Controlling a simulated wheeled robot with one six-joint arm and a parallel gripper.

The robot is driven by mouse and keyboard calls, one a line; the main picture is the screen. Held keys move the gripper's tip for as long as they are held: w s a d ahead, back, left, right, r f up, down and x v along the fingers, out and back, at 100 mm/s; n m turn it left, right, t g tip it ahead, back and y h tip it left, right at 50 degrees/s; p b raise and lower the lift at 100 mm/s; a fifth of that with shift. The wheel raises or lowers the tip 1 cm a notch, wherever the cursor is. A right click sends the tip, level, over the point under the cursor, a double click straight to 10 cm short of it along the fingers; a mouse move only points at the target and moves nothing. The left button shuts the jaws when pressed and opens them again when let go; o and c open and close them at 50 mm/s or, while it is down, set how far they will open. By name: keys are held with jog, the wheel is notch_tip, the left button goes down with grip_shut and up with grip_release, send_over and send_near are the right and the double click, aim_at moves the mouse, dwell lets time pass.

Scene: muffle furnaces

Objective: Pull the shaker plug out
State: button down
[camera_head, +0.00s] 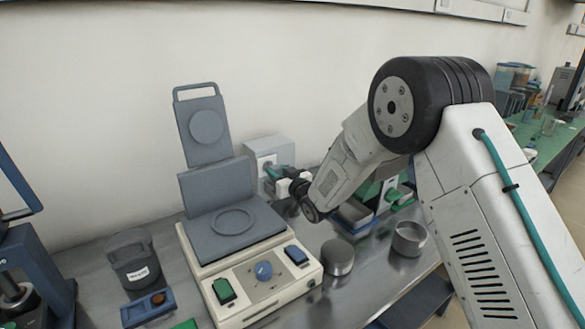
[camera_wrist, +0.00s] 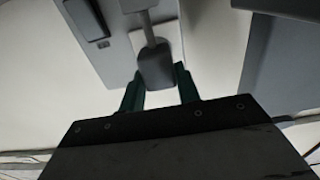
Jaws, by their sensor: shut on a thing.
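The dark grey plug (camera_wrist: 156,66) is between the two green fingers of my gripper (camera_wrist: 158,84) in the wrist view. The fingers are shut on its sides. A grey stem runs up from the plug across a pale plate (camera_wrist: 173,38) on a grey panel. I cannot tell whether the plug is seated or partly out. In the head view my gripper (camera_head: 279,173) reaches left to the front of a light grey box (camera_head: 267,151) by the wall. There the plug is hidden by the fingers and wrist.
An open-lidded machine (camera_head: 215,250) with a raised grey plate stands left of my gripper. A round metal tin (camera_head: 338,257) and an open metal cup (camera_head: 409,238) stand below and right of it. A dark labelled tub (camera_head: 133,258) is at the left. Green-and-white equipment (camera_head: 392,190) sits behind my arm.

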jog(key=shift+s+d+f, duration=0.1)
jog(key=shift+s+d, duration=0.1)
jog(key=shift+d, duration=0.1)
jog(key=c, duration=1)
grip_release()
jog(key=shift+d, duration=0.1)
jog(key=shift+s, duration=0.1)
jog(key=v, duration=0.7)
jog(key=shift+s, duration=0.35)
jog(key=shift+d, duration=0.1)
